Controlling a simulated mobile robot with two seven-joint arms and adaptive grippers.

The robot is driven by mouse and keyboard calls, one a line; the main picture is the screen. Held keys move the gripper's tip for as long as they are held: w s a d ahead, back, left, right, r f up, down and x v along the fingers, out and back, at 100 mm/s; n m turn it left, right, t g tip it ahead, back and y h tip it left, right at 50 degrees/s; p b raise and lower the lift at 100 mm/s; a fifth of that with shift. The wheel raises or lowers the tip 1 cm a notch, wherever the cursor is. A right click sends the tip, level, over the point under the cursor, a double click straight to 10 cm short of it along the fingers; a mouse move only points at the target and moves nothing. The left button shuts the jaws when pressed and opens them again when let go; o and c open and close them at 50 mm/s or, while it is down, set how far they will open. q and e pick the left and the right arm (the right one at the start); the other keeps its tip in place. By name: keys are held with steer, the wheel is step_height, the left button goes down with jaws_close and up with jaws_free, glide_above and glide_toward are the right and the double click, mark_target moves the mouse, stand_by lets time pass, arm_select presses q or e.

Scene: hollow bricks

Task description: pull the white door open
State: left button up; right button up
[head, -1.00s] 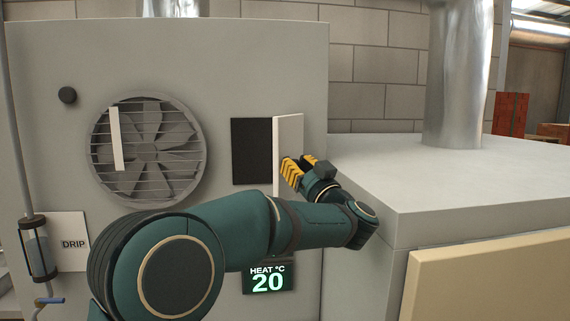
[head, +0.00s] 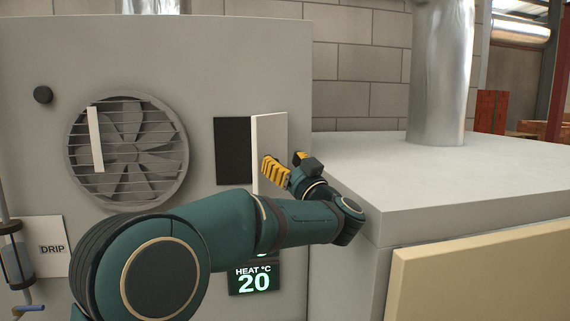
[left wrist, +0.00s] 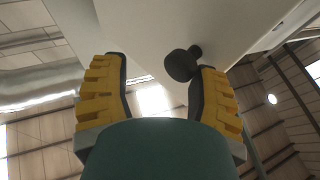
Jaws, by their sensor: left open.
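In the left wrist view my left gripper (left wrist: 158,75) shows open and empty. A black knob (left wrist: 182,64) is close to the tip of the right-hand finger there, beside a pale panel (left wrist: 225,35) that looks like the door. Whether finger and knob touch, I cannot tell. My right gripper is not in view.
A round fan grille (head: 127,150) and a black knob (head: 43,95) are on the cabinet front (head: 200,60). A heat display (head: 254,280) sits below my arm. A grey block (head: 420,185) with a metal pipe (head: 440,75) stands at right, with a beige panel (head: 480,275) before it.

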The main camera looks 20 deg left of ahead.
arm_select(q)
steer(key=shift+w+f, duration=0.1)
steer(key=shift+f, duration=0.05)
step_height(320, 180, up, 10)
stand_by(0.6)
steer(key=shift+c, duration=0.4)
